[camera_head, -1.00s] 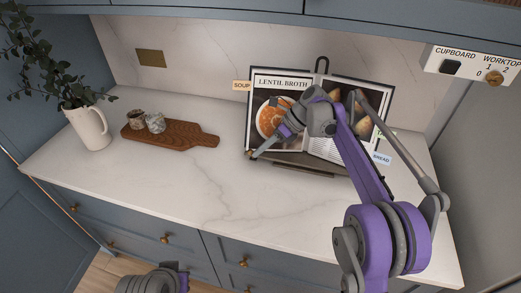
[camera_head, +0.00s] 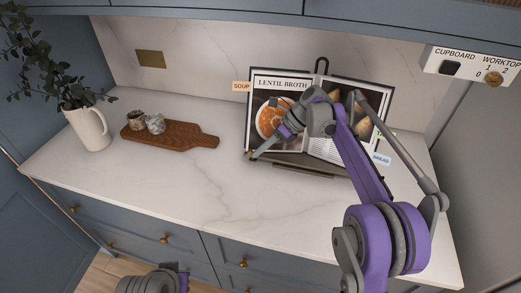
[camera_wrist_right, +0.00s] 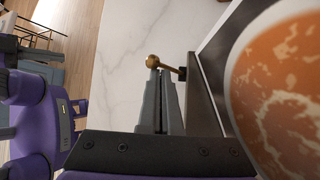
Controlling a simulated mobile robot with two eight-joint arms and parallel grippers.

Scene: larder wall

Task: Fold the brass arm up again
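The brass arm (camera_wrist_right: 168,66) is a short rod with a round ball end, in the right wrist view. It sticks out sideways from a dark pivot on the edge of the book stand (camera_wrist_right: 206,104). My right gripper (camera_wrist_right: 160,74) has its two grey fingers together, tips right at the rod. I cannot tell whether they touch it. In the head view my right gripper (camera_head: 256,156) is at the lower left corner of the open cookbook (camera_head: 284,84), and the brass arm cannot be made out there. Only a part of my left arm shows at the bottom; its fingers are out of view.
A wooden board (camera_head: 185,137) with two small pots (camera_head: 155,123) lies at the left, beside a white jug (camera_head: 90,128) of leaves. A switch panel (camera_head: 470,68) hangs at the upper right. The worktop (camera_head: 190,195) in front of the stand is clear.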

